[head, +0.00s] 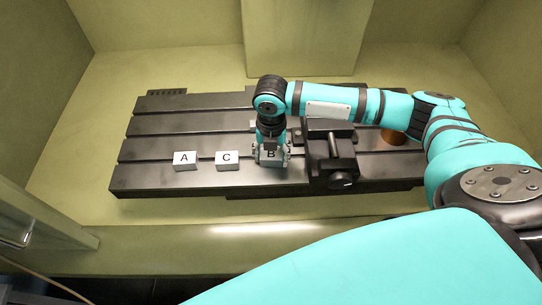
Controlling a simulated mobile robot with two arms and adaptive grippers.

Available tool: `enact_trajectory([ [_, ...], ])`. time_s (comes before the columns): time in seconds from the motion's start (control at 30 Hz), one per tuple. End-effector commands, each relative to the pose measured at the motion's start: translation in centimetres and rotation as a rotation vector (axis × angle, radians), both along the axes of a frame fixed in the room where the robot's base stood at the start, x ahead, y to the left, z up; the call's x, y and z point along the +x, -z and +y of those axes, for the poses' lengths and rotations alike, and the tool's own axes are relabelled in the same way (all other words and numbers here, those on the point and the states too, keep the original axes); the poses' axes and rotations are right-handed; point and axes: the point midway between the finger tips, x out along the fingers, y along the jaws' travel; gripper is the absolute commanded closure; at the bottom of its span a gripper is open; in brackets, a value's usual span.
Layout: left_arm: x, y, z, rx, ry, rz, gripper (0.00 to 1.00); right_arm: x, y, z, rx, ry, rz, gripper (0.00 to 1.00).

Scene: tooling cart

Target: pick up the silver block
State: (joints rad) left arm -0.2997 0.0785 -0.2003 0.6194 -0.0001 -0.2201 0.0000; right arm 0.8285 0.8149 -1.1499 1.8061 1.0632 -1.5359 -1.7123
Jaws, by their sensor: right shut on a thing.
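A silver block marked B (271,155) stands on the dark slotted bed (155,125), directly below my right wrist. My right gripper (271,157) points down with its fingers around this block and is shut on it. I cannot tell whether the block touches the bed. Two more silver blocks, marked A (185,160) and C (228,160), sit on the bed in a row to the left. My left gripper is not in view.
A dark vise (331,158) stands close to the right of block B. A brown round thing (392,138) lies farther right, partly under my arm. Pale walls enclose the bed. The left part of the bed behind blocks A and C is clear.

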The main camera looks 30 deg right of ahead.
Motion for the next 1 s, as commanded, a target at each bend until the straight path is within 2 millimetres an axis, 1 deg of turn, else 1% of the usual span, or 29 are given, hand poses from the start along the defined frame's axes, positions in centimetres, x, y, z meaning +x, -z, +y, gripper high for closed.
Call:
enact_trajectory([
  [0.07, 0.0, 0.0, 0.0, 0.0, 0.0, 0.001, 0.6, 0.1, -0.1, 0.0, 0.001, 0.0, -0.002, 0.85],
  [0.3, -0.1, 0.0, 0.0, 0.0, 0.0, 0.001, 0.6, 0.1, -0.1, 0.0, 0.001, 0.0, -0.002, 0.85],
  [0.43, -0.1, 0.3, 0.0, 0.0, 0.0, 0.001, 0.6, 0.1, -0.6, 0.0, 0.002, 0.0, -0.003, 0.85],
  [0.57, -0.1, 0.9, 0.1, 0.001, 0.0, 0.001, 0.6, 0.2, -1.8, 0.0, 0.001, 0.0, -0.005, 0.85],
  [0.7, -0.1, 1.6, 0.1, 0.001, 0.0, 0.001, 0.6, 0.1, -3.7, 0.1, 0.002, 0.0, -0.006, 0.85],
  [0.73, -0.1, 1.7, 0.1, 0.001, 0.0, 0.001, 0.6, -0.7, -3.5, 0.4, 0.002, -0.004, -0.001, 0.85],
  [0.87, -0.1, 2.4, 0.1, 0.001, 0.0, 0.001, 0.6, -3.3, -3.6, 1.8, 0.002, -0.006, 0.0, 0.85],
  [1.0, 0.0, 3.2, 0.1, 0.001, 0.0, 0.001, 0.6, -6.8, -4.0, 3.6, 0.003, -0.008, -0.002, 0.85],
])
